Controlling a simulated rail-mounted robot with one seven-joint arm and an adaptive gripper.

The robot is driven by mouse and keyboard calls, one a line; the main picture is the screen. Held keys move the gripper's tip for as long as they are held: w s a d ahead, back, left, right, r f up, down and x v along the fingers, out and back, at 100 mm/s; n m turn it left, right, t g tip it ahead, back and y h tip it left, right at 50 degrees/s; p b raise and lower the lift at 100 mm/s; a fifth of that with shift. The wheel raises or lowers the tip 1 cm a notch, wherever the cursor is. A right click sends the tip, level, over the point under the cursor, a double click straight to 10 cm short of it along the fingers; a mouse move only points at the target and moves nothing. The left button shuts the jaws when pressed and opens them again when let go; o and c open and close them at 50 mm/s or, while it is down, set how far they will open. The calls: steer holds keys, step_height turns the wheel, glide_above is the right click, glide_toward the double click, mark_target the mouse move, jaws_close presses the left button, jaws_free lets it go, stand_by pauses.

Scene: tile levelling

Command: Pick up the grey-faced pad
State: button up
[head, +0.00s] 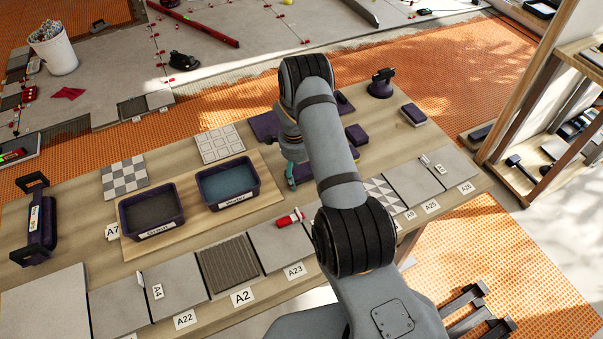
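My gripper (291,174) is over the middle of the wooden table, pointing down, partly hidden by my own arm. Its teal fingers show only in part, so I cannot see whether they are open or hold anything. A small block-like pad (413,116) with a dull greyish-purple top and dark sides lies at the table's far right, apart from my gripper. A darker purple pad (357,135) lies just right of my arm. A flat purple piece (264,126) lies behind the gripper, partly covered. I cannot tell surely which one is grey-faced.
Two dark bins, one grey-filled (151,232) and one blue-filled (256,199), stand on a board left of my gripper. A dark suction-cup tool (381,83) stands near the far edge. Labelled tiles line the near edge; a shelf (520,120) stands right.

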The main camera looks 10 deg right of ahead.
mark_target(302, 173)
steer(key=c, duration=1)
steer(key=shift+c, duration=0.2)
steer(key=shift+r+b, duration=0.3)
steer(key=shift+r, duration=0.25)
step_height(302, 173, up, 3)
steer(key=shift+w+f+b, duration=0.1)
steer(key=shift+f+b, duration=0.1)
steer(key=shift+b, duration=0.4)
steer(key=s+d+r, duration=0.4)
steer(key=s+r, duration=0.7)
steer(key=r, duration=0.1)
steer(key=shift+d+r, duration=0.2)
steer(key=shift+d, duration=0.1)
